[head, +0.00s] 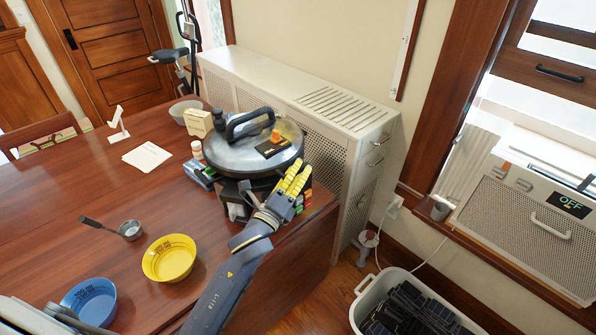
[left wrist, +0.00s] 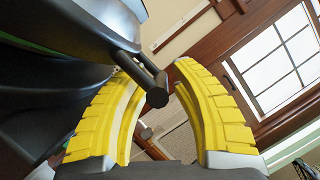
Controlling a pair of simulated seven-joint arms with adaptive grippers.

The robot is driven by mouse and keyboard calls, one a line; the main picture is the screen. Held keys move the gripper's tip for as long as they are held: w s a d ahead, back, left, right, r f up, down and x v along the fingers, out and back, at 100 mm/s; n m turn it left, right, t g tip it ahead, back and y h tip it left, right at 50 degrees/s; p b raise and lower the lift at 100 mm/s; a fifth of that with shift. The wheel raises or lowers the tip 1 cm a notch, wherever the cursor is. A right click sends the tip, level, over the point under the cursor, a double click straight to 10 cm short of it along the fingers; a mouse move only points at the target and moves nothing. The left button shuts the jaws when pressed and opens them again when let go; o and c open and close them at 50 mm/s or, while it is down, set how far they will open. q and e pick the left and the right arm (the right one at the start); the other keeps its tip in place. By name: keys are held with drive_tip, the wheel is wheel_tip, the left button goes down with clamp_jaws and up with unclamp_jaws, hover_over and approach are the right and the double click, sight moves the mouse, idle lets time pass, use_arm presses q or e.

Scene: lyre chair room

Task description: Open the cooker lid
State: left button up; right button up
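The cooker (head: 236,187) stands near the right end of the wooden table. Its round grey lid (head: 225,155) lies on top and looks shut, with a black arched handle (head: 232,128) and an orange piece on it. My left gripper (head: 297,172) has yellow fingers and is at the cooker's front right side, near the lid's rim. In the left wrist view the left gripper (left wrist: 158,70) is open, its fingers apart. A dark rod with a round end (left wrist: 156,94) shows between them; I cannot tell whether they touch it. The right gripper is not in view.
A small box (head: 198,122) and bottles stand left of the cooker. A white perforated cabinet (head: 335,130) is close behind it.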

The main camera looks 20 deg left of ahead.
use_arm(q)
drive_tip(key=shift+c, duration=0.2)
clamp_jaws()
idle(0.4)
